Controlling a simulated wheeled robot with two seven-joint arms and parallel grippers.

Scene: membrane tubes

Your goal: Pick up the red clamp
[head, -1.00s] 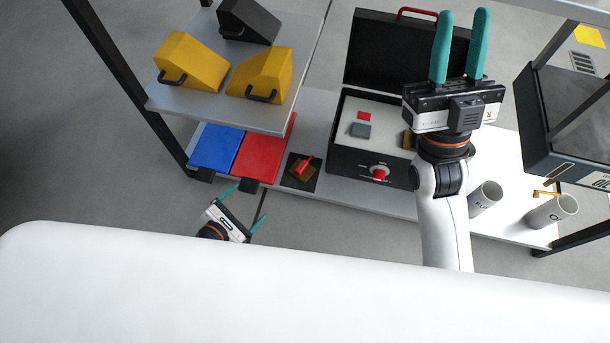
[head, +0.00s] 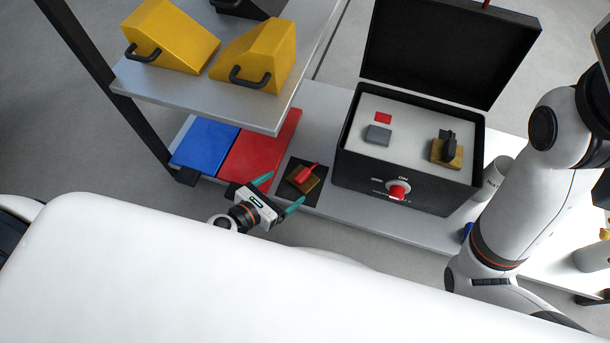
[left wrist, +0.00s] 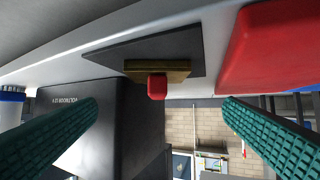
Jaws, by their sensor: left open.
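The red clamp (head: 307,173) sits on a small wooden block (head: 299,184) on a black square mat (head: 316,192) on the lower shelf. In the left wrist view, the red clamp (left wrist: 157,87) shows end-on before the wooden block (left wrist: 157,70), between the fingers and a little above the picture's middle. My left gripper (head: 282,191) is open and empty, in front of the mat, fingers pointing towards the clamp and apart from it. Its teal fingers show at both sides of the wrist view (left wrist: 160,110). My right arm reaches out at the right; its gripper is out of view.
An open black case (head: 340,165) with a red knob stands right of the mat, holding a dark clamp (head: 447,144) on a wooden block. A red panel (head: 255,155) and a blue panel (head: 207,146) lie left. An upper shelf (head: 200,92) with yellow wedges overhangs them.

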